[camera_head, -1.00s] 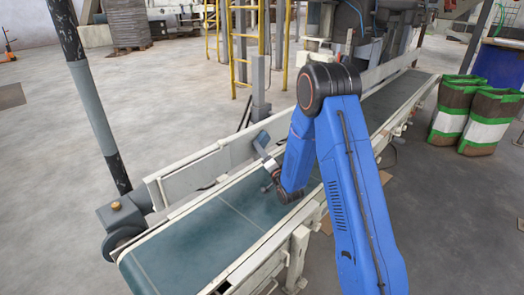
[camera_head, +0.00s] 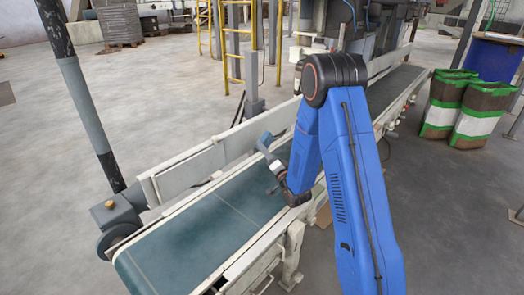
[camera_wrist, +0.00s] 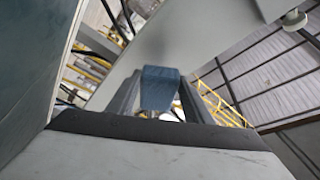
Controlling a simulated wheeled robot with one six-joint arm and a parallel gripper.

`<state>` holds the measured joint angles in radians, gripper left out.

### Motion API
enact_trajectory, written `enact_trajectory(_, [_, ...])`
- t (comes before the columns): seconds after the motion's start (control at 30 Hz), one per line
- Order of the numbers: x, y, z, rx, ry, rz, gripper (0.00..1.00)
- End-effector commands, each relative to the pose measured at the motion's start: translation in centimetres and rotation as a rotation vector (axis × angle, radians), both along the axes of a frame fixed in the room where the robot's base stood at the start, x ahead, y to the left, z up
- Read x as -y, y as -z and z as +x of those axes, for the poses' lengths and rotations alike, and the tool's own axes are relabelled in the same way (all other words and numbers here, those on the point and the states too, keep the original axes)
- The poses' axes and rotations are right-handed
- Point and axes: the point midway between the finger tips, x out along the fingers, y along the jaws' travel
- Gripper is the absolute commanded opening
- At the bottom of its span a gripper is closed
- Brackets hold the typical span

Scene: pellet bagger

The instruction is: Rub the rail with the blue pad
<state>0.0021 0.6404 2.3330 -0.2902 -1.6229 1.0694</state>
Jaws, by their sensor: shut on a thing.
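The blue pad (camera_head: 264,141) is a small blue-grey block held up at the far side of the conveyor. In the wrist view the pad (camera_wrist: 160,88) sits between the two dark fingers of my gripper (camera_wrist: 158,95). In the head view my gripper (camera_head: 274,163) is shut on it, above the far edge of the belt. The pale far side rail (camera_head: 200,167) of the conveyor runs beside the pad. A broad pale surface fills much of the wrist view behind the pad. I cannot tell whether pad and rail touch.
The green conveyor belt (camera_head: 205,238) is bare at its near end. A grey post (camera_head: 88,118) stands at the left. Green, white and brown bags (camera_head: 478,115) stand on the floor at the right. A yellow ladder (camera_head: 232,45) is behind.

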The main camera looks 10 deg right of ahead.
Motion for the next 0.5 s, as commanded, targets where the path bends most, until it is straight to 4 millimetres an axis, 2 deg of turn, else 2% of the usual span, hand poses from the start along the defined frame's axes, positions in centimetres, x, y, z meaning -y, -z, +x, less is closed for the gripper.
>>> enact_trajectory(0.27, [0.0, 0.0, -0.1, 0.000, 0.000, 0.000, 0.21])
enact_trajectory(0.5, [0.9, 0.0, -1.1, 0.000, 0.000, 0.000, 0.21])
